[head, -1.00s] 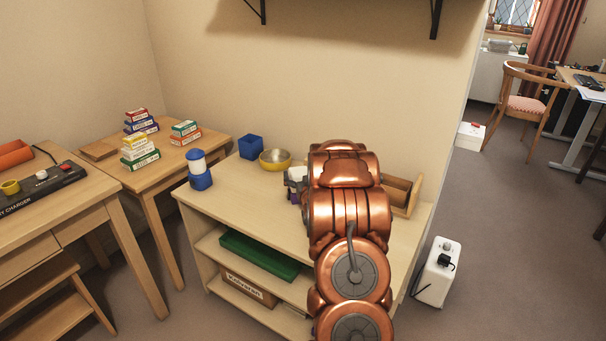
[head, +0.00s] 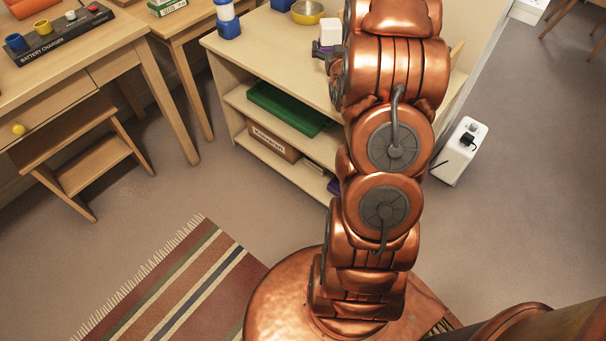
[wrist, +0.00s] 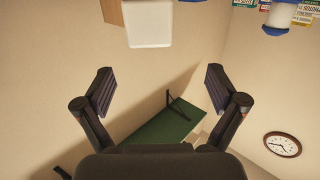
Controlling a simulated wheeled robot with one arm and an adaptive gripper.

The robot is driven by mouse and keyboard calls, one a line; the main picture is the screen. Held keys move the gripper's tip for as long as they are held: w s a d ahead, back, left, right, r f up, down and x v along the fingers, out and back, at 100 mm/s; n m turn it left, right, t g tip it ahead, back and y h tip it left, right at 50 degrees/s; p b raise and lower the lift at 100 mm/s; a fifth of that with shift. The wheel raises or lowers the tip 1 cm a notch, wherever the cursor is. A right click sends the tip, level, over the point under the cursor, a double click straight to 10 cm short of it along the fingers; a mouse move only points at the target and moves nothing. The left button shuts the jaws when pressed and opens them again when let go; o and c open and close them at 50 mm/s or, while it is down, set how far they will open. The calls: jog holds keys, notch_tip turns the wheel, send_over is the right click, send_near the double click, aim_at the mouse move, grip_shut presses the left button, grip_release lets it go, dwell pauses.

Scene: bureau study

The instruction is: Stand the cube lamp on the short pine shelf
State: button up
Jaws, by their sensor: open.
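A white cube (head: 302,30), which looks like the cube lamp, stands on the top of the low pale-wood shelf unit (head: 270,56), just left of my arm. In the wrist view the white cube (wrist: 149,24) shows at the top, ahead of and apart from the fingers. My gripper (wrist: 160,92) is open, with nothing between its fingers. In the head view my arm mostly hides it; a dark part (head: 326,52) shows near the cube. In the wrist view a green board (wrist: 165,128) sits on a black wall bracket. I cannot tell which shelf is the short pine one.
A green tray (head: 289,108) lies on a lower shelf. A white box (head: 461,150) stands on the floor at right. A wall clock (wrist: 282,144) shows in the wrist view.

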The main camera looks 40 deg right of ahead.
jog(key=a+g+y, duration=0.1)
jog(key=a, duration=0.2)
jog(key=a+f+n+g+y, duration=0.1)
jog(key=a, duration=0.3)
jog(key=a+g+y, duration=0.1)
jog(key=a, duration=0.3)
jog(key=shift+s+a+f+n+g+y, duration=0.1)
jog(key=shift+a+f+n+g+y, duration=0.05)
jog(key=shift+f+n+g+y, duration=0.2)
jog(key=s+a+r+n+g+y, duration=0.1)
jog(key=s+a+g+y, duration=0.3)
jog(key=s+a+g, duration=0.5)
jog(key=s+a+n, duration=0.1)
jog(key=s+a, duration=1)
jog(key=a, duration=0.1)
jog(key=shift+s+a+n, duration=0.2)
jog(key=shift+s+n, duration=0.1)
jog(key=shift+n, duration=0.05)
jog(key=s+a+r+g, duration=0.1)
jog(key=s+a, duration=0.1)
jog(key=s, duration=0.3)
jog(key=s+a+r+n+g, duration=0.1)
jog(key=s+a+g, duration=0.1)
jog(key=s, duration=0.4)
jog(key=s+a+r+g+y, duration=0.1)
jog(key=s+a+r, duration=0.1)
jog(key=s, duration=0.3)
jog(key=shift+s+a+n+g, duration=0.15)
jog(key=shift+s+n+g, duration=0.15)
jog(key=shift+g, duration=0.05)
